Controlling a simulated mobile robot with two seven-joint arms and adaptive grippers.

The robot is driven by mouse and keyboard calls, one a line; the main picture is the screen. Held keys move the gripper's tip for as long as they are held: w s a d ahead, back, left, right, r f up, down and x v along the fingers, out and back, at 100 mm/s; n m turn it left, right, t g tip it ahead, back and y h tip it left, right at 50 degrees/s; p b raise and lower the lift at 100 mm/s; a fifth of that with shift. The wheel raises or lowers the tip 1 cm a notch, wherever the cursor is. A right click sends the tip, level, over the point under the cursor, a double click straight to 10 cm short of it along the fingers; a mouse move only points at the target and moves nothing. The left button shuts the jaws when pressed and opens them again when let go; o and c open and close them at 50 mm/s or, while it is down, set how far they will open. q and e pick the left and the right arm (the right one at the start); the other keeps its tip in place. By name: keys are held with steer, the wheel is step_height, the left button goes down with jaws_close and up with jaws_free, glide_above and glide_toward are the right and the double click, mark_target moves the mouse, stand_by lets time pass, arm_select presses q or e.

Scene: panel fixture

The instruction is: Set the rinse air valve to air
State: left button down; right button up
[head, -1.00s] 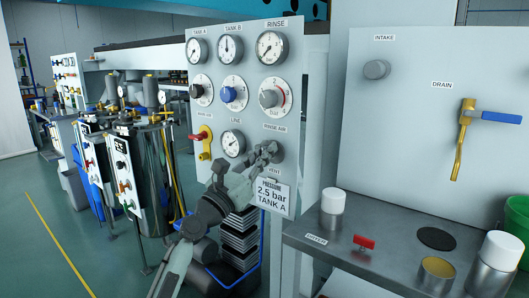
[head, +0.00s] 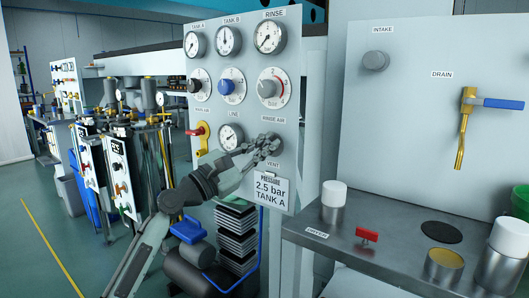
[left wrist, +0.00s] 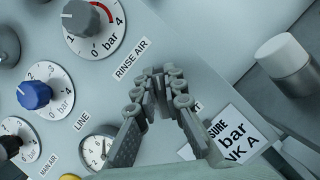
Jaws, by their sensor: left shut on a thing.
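The grey panel (head: 250,99) carries gauges, knobs and valves. The RINSE AIR label (head: 273,119) is at its lower right, and it also shows in the left wrist view (left wrist: 130,60). My left gripper (head: 268,146) is at the valve spot between the RINSE AIR label and the VENT label (head: 273,164). Its fingers are shut on the rinse air valve. In the left wrist view the fingertips (left wrist: 160,84) meet around a dark part just below the label. The fingers hide most of the valve, so its pointing direction cannot be told. My right gripper is not in view.
A pressure card (head: 268,191) hangs just below my gripper. The LINE gauge (head: 231,137) and a red-handled yellow valve (head: 201,138) are to the left. A grey bench (head: 400,245) with white-capped jars (head: 333,195) stands to the right.

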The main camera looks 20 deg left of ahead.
arm_select(q)
steer(key=m, duration=0.2)
steer(key=m+g, duration=0.1)
steer(key=shift+f+m+g+h, duration=0.15)
steer(key=shift+m+g+h, duration=0.15)
steer(key=shift+m+h, duration=0.1)
steer(key=shift+d+m+g, duration=0.1)
steer(key=shift+m+g, duration=0.4)
steer(key=shift+m, duration=1.1)
steer(key=shift+s+d+f+m+g, duration=0.1)
steer(key=shift+m+g, duration=0.5)
steer(key=shift+m, duration=0.2)
steer(key=shift+f+m+p, duration=0.1)
steer(key=shift+m+p, duration=0.35)
steer(key=shift+m, duration=0.35)
steer(key=shift+f+m+g+y+p, duration=0.2)
steer(key=shift+m+g+y+p, duration=0.25)
steer(key=shift+m, duration=0.55)
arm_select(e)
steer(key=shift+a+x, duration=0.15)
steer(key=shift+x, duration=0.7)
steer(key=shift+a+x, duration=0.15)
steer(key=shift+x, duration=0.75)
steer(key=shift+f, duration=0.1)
